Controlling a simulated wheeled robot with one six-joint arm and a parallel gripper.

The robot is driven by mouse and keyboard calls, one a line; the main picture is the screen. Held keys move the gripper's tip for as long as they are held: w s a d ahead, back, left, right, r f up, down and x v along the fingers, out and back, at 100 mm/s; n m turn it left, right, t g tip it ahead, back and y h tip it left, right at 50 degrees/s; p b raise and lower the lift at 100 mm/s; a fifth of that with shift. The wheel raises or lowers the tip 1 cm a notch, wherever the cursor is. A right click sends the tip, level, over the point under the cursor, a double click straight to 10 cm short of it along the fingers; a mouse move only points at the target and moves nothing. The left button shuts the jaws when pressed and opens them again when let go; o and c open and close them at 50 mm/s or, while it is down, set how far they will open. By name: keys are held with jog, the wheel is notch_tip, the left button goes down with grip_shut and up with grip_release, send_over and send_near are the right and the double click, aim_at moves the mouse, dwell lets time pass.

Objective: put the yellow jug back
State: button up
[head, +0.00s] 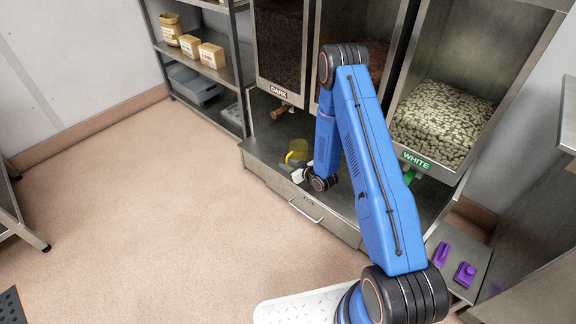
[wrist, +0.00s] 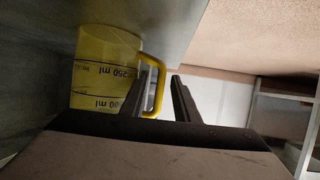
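The yellow jug (head: 297,150) stands on the steel counter below the dispensers, near the DARK chute. In the wrist view the translucent yellow jug (wrist: 100,70) fills the left side, its markings upside down and its handle pointing right. My gripper (wrist: 162,76) is open beside the jug. The outer bar of the handle shows between the two fingers, with a gap to the right finger. Whether the left finger touches the handle I cannot tell. In the head view my wrist is beside the jug and the fingers are too small to make out.
The DARK bin (head: 279,45) and the WHITE bin (head: 440,115) stand above the steel counter (head: 265,150). A rack shelf (head: 222,72) with tubs is at the left. Purple items (head: 465,273) lie on a side surface at the right.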

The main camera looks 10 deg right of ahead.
jog(key=v, duration=1.2)
jog(key=w+d+r+g+h, duration=0.2)
jog(key=d+r+h, duration=0.15)
jog(key=r, duration=1.15)
jog(key=s+d+r+m+g+h, duration=0.1)
jog(key=s+d+r, duration=0.1)
jog(key=s+r, duration=0.35)
jog(key=s+d+r+m+h, duration=0.1)
jog(key=s+r+h, duration=0.15)
jog(key=r, duration=0.65)
jog(key=s+a+r+m+g, duration=0.1)
jog(key=s+r, duration=0.4)
jog(key=s, duration=0.6)
jog(key=s+r+m+g, duration=0.1)
jog(key=s+r, duration=0.4)
jog(key=s, duration=0.7)
jog(key=s+a+r+m+g+y, duration=0.1)
jog(key=s+r, duration=0.4)
jog(key=s, duration=0.7)
jog(key=shift+a+r+m+g, duration=0.25)
jog(key=shift+a+m+g, duration=0.05)
jog(key=shift+g, duration=0.3)
jog(key=shift+d, duration=0.1)
